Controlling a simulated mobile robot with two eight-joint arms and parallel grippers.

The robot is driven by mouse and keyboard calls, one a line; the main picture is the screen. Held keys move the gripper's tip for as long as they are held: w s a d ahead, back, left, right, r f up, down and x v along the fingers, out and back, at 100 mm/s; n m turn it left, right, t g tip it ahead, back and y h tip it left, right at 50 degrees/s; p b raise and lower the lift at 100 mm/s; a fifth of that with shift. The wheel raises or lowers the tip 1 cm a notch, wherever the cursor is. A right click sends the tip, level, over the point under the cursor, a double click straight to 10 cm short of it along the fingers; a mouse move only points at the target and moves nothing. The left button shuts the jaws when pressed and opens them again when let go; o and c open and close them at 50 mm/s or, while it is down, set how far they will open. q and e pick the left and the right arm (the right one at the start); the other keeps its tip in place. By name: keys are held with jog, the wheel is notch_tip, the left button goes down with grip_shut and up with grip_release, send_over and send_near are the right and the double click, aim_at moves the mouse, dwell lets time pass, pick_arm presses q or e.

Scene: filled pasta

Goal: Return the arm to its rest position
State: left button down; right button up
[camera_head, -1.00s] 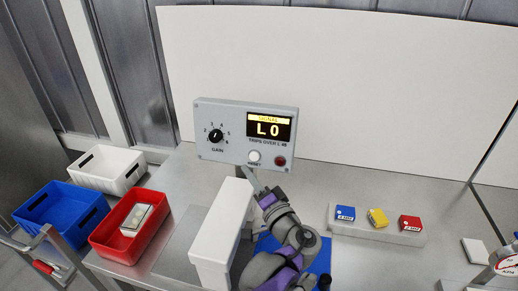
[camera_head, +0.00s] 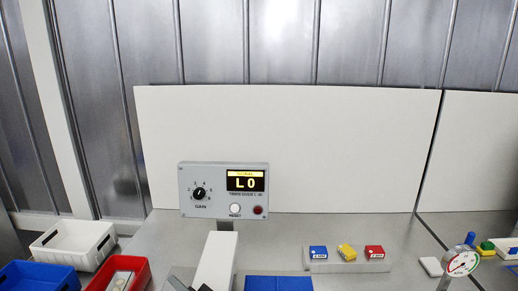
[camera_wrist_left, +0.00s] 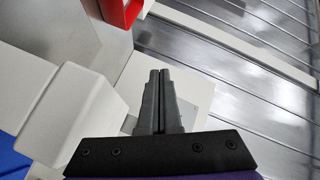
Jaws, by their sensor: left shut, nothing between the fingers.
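My left gripper (camera_wrist_left: 158,75) is shut and empty in the left wrist view, its two dark fingers side by side. In the head view only a dark bit of it (camera_head: 180,284) shows at the bottom edge, left of the white block (camera_head: 214,262). The same block (camera_wrist_left: 70,105) stands left of the fingers in the wrist view. No gripper touches the panel. My right gripper is not in view.
A red bin (camera_head: 142,280) holding a pale box, a blue bin (camera_head: 40,279) and a white bin (camera_head: 73,243) stand at the left. Blue, yellow and red blocks sit on a grey strip (camera_head: 350,266) at the right. A gauge (camera_head: 463,263) stands at the far right.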

pick_arm(q)
jog(key=s+a+f+n+g+h, duration=0.1)
jog(key=s+a+f+g+h, duration=0.15)
jog(key=s+f, duration=0.35)
jog(key=s+a+f+n+g+h, duration=0.1)
jog(key=s+f+g+h, duration=0.2)
jog(key=s+f, duration=0.25)
jog(key=s+d+f+n+h, duration=0.1)
jog(key=s+d+f+h, duration=0.3)
jog(key=s, duration=0.4)
jog(key=shift+d+f+n+h, duration=0.25)
jog(key=shift+d+n+h, duration=0.15)
jog(key=shift+d+h, duration=0.4)
jog(key=shift+s+a, duration=0.1)
